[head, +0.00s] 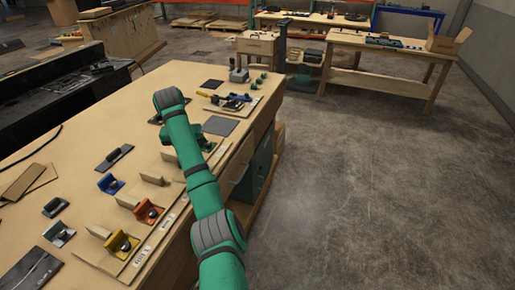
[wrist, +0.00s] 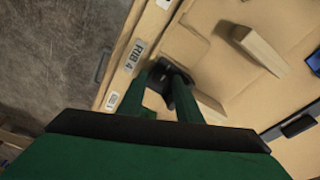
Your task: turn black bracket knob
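A black bracket (wrist: 179,72) shows in the wrist view at the tips of my gripper, on the wooden board by the "RIB 4" label. Its knob is not clearly distinguishable from the dark bracket and fingers. My gripper (wrist: 169,80) has two green fingers standing apart, with bare wood showing between them lower down. The fingertips reach down around or beside the dark part; contact cannot be made out.
Orange (head: 148,212), yellow (head: 121,244) and blue (head: 110,184) brackets sit on the workbench (head: 85,155), with upright wooden blocks nearby. A dark pad (head: 221,126) and tools lie beyond my arm. Open floor (head: 370,180) is to the right.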

